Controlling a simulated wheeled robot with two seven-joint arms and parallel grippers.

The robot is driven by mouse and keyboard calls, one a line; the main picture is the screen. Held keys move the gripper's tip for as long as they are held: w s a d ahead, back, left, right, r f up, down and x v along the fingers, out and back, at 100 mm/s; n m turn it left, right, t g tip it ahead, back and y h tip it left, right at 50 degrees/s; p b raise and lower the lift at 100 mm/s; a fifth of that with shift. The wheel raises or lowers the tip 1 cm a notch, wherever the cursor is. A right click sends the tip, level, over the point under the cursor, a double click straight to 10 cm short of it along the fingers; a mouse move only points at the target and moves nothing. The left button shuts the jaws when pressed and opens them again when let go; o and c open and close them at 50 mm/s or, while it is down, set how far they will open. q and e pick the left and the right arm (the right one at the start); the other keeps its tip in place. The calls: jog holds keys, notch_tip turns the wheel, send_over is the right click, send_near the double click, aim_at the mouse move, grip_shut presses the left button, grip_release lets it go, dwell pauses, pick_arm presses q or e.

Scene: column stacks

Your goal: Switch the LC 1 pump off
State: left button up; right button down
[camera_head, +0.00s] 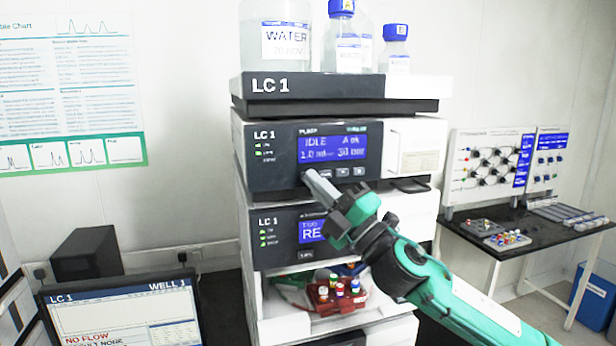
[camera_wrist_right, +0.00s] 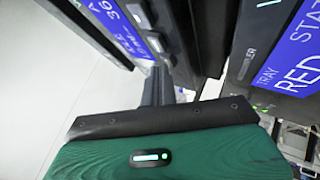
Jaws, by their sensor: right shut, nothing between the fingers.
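The LC 1 pump (camera_head: 275,172) is the dark-fronted unit below the bottle tray, with a blue display (camera_head: 332,148) reading IDLE and small lit lamps at its left. A row of small buttons (camera_head: 342,172) runs under the display; buttons also show in the right wrist view (camera_wrist_right: 154,43). My right gripper (camera_head: 310,176) is shut and empty, its tip at the pump's lower front edge, left of the visible buttons. It covers part of that edge, and I cannot tell if it touches. Its fingers also show in the right wrist view (camera_wrist_right: 158,85). My left gripper is out of view.
Below the pump is another LC 1 unit (camera_head: 268,240) with a blue display, partly behind my right arm. An open bay holds a red vial rack (camera_head: 338,298). Bottles (camera_head: 285,40) stand on top. A monitor (camera_head: 125,315) is lower left; a side table (camera_head: 530,232) is right.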

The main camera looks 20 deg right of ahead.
jog(key=shift+s, duration=0.7)
jog(key=s, duration=0.5)
jog(key=shift+d, duration=0.15)
jog(key=shift+f, duration=0.1)
dwell(0.3)
